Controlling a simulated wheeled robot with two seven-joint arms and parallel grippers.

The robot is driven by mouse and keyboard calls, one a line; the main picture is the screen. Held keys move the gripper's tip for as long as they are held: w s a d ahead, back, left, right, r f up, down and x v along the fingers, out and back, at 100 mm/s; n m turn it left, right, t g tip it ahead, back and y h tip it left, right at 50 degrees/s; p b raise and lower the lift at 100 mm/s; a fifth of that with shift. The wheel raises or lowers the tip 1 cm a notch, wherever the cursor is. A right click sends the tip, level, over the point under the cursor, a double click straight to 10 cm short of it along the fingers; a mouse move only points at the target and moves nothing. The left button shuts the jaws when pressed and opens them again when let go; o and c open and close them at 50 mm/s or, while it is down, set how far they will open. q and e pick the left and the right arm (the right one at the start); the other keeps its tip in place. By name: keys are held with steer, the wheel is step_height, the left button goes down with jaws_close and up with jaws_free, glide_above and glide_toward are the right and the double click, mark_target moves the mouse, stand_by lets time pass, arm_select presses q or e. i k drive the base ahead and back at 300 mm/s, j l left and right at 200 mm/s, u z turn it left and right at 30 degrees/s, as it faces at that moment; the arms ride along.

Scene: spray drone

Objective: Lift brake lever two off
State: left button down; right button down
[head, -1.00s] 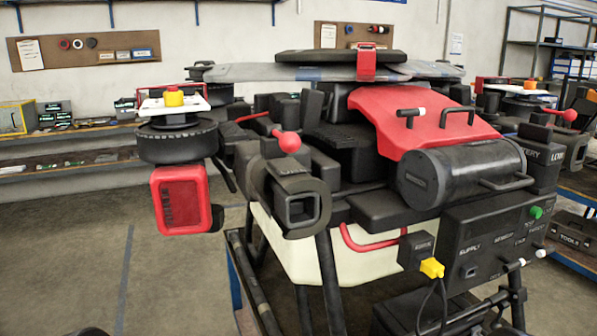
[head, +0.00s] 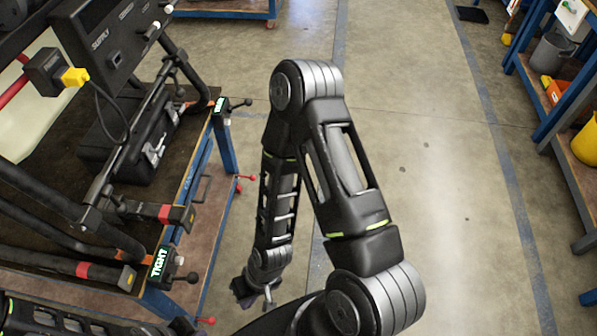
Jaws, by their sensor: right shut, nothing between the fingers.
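Two small levers with red ball ends show low on the blue cart: one at the cart's far right corner (head: 240,184) and one at the near corner (head: 207,320). They look like brake levers; I see no numbers on them. My right gripper (head: 257,296) hangs low at the end of the right arm, to the right of the near lever and apart from it. It is small, partly hidden by my arm, and shut with nothing in it. Part of my left arm shows at the bottom left; its gripper is out of view.
The cart (head: 185,185) carries the drone's legs, a black case (head: 128,140) and clamps; the near clamp has a green "TIGHT" label (head: 159,262). A blue bench (head: 560,130) with a yellow bin (head: 587,140) stands right. The floor between is clear.

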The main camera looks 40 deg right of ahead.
mark_target(252, 177)
steer(key=z, duration=0.8)
steer(key=k+u, duration=0.15)
steer(key=k, duration=0.5)
steer(key=j+u, duration=0.1)
steer(key=u, duration=1.85)
steer(key=l, duration=3.2)
steer(key=k+l+u, duration=0.1)
steer(key=l, duration=1.45)
